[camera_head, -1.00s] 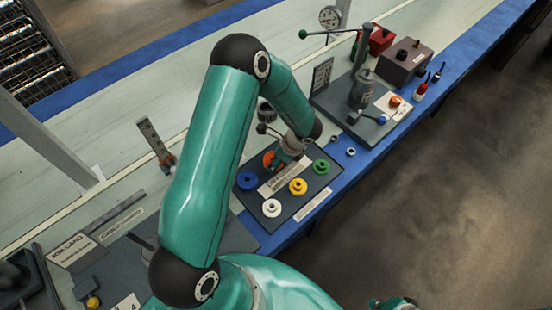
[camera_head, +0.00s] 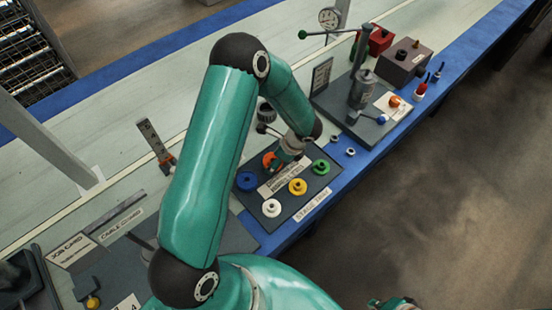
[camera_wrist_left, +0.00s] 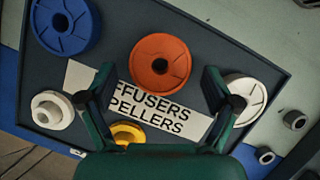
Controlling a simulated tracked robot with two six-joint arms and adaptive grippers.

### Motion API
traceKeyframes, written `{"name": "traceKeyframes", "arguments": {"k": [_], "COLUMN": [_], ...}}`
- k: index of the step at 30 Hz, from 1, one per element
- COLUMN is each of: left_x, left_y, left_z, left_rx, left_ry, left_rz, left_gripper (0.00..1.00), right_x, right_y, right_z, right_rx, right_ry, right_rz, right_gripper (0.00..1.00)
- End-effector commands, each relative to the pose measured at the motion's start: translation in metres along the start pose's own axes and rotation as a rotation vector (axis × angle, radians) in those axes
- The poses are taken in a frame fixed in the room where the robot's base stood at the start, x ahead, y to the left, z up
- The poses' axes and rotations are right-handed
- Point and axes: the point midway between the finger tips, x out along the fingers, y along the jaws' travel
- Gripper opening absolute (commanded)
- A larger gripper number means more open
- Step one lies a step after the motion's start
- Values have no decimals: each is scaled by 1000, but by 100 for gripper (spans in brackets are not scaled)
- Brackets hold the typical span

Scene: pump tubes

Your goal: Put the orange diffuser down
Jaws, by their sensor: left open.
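The orange diffuser (camera_wrist_left: 160,60) lies flat on the dark plate (camera_wrist_left: 215,25), between a blue disc (camera_wrist_left: 63,25) and a white disc (camera_wrist_left: 245,97). In the head view the orange diffuser (camera_head: 269,159) is partly hidden by my left wrist. My left gripper (camera_wrist_left: 159,82) is open above the plate, a finger to either side of the diffuser in the wrist view, with nothing between them. In the head view the left gripper (camera_head: 285,157) is mostly hidden by its own arm. My right gripper (camera_head: 394,303) shows at the bottom edge, partly cut off.
A second white disc (camera_head: 271,207), a yellow disc (camera_head: 298,186) and a green disc (camera_head: 320,166) are on the same plate around a printed label. A pump stand (camera_head: 362,90) stands beyond it. Two small rings (camera_head: 342,145) lie near the bench's blue edge.

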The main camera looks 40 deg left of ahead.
Motion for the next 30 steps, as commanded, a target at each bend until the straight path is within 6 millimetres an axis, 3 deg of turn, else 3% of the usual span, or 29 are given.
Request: {"name": "traceKeyframes", "arguments": {"k": [16, 21, 30], "left_x": [-99, -113, -116], "left_y": [-1, 0, 0], "left_z": [0, 0, 0], "left_rx": [0, 1, 1], "left_ry": [2, 1, 1], "left_rz": [-5, -3, -1], "left_gripper": [89, 89, 89], "right_x": [1, 0, 0], "right_y": [0, 0, 0], "right_z": [0, 0, 0], "right_rx": [0, 0, 0], "right_ry": [-1, -1, -1], "right_rz": [0, 0, 0], "right_gripper": [0, 0, 0]}}
